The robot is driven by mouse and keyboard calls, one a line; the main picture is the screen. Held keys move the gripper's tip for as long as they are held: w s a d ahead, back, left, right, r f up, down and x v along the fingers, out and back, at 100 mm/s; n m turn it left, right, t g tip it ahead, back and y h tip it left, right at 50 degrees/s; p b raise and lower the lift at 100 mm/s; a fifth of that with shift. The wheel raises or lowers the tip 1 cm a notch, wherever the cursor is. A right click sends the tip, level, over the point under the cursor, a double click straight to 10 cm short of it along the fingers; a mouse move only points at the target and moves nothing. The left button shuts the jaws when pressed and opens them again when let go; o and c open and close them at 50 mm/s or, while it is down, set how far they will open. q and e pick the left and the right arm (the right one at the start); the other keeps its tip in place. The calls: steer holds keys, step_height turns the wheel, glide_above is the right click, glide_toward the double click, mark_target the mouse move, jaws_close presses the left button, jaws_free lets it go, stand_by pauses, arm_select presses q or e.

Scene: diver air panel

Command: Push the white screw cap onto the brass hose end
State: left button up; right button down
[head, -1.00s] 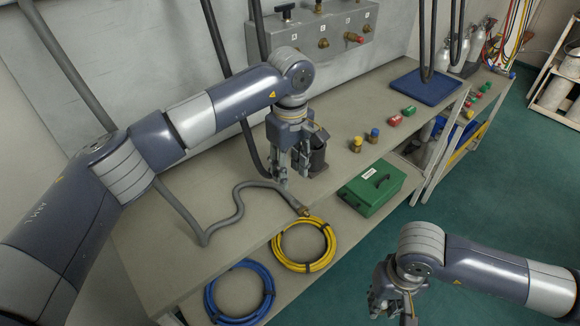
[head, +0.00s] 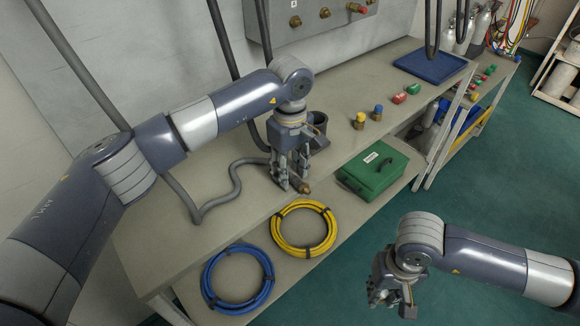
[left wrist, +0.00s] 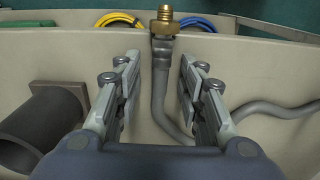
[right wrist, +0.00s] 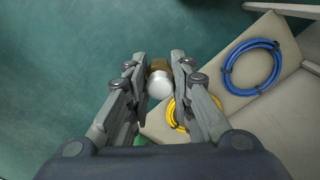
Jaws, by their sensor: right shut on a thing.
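The brass hose end (head: 304,188) tips a grey hose (head: 236,182) lying on the bench, close to its front edge. In the left wrist view the brass end (left wrist: 165,22) lies just beyond my left gripper (left wrist: 160,62), whose fingers are open on either side of the grey hose, with gaps showing. In the head view my left gripper (head: 290,184) is down at the bench by the hose end. My right gripper (head: 388,295) is off the bench's front, shut on the white screw cap (right wrist: 159,86), which has a brownish part (right wrist: 159,65) at its far side.
A green case (head: 374,170), yellow hose coil (head: 304,228) and blue hose coil (head: 238,279) lie along the lower front shelf. A dark cup-like holder (left wrist: 45,125) stands beside my left gripper. Several small fittings, including a blue-topped one (head: 377,113), stand further right.

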arm_select(q)
steer(key=shift+f+b, duration=0.2)
steer(key=shift+b, duration=0.3)
arm_select(e)
steer(key=shift+f, duration=0.65)
stand_by(0.5)
arm_select(q)
jaws_close()
stand_by(0.4)
arm_select(e)
steer(key=shift+a, duration=0.1)
